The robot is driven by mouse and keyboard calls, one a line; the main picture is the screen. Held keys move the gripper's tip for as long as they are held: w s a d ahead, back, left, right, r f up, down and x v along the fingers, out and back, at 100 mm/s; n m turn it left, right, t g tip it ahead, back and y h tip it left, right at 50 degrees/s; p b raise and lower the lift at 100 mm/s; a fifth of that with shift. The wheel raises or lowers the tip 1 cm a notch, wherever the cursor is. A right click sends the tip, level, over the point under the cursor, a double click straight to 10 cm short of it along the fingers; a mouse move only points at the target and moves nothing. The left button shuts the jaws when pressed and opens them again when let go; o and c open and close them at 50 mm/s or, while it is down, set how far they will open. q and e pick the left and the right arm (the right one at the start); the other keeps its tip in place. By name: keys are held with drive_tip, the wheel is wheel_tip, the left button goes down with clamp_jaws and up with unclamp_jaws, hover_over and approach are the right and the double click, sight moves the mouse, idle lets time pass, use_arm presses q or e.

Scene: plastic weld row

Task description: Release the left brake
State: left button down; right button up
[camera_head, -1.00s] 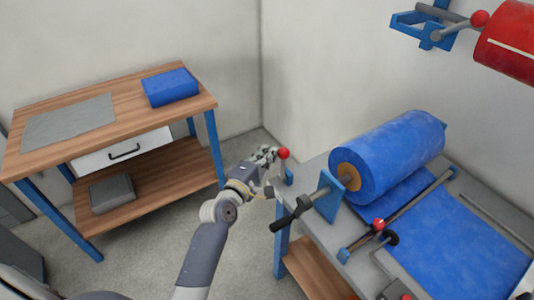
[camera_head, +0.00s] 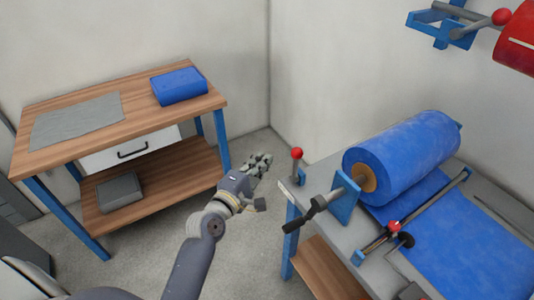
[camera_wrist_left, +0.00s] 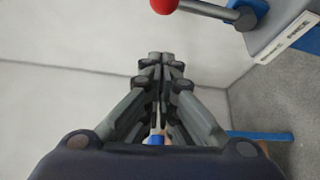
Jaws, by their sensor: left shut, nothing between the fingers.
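My left gripper (camera_head: 263,160) is shut and empty, to the left of the knob with a visible gap. In the left wrist view its fingers (camera_wrist_left: 163,62) are together, below the knob. My right gripper is not in view.
A blue roll (camera_head: 410,155) with a black-handled crank (camera_head: 303,214) lies on the grey table. Another red-knobbed lever (camera_head: 394,226) is by the blue sheet. A wooden bench (camera_head: 70,147) stands at left. Open floor lies between bench and machine. A red roll (camera_head: 515,40) hangs upper right.

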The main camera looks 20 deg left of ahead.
use_arm(q)
drive_tip(key=s+d+f+m+g, duration=0.1)
drive_tip(key=s+f+m+g, duration=0.3)
drive_tip(key=f, duration=0.8)
drive_tip(key=s+f+m+g, duration=0.15)
drive_tip(key=s+f, duration=0.35)
drive_tip(key=f, duration=0.7)
drive_tip(key=s+d+f+m+g, duration=0.1)
drive_tip(key=s+f+m+g, duration=0.3)
drive_tip(key=f, duration=0.8)
drive_tip(key=s+a+f+m+g, duration=0.1)
drive_tip(key=s+f+m+g, duration=0.1)
drive_tip(key=s+f, duration=0.4)
drive_tip(key=s+a+f+m+g+y, duration=0.1)
drive_tip(key=s+f+m, duration=0.4)
drive_tip(key=s, duration=1.2)
drive_tip(key=s+a+f+m+g+y, duration=0.1)
drive_tip(key=s+a+f+m+g, duration=0.1)
drive_tip(key=s+f, duration=0.7)
drive_tip(key=s+m+g, duration=0.1)
drive_tip(key=s+m, duration=0.1)
drive_tip(key=s, duration=0.1)
drive_tip(key=shift+a+f, duration=0.25)
drive_tip(key=shift+a, duration=0.1)
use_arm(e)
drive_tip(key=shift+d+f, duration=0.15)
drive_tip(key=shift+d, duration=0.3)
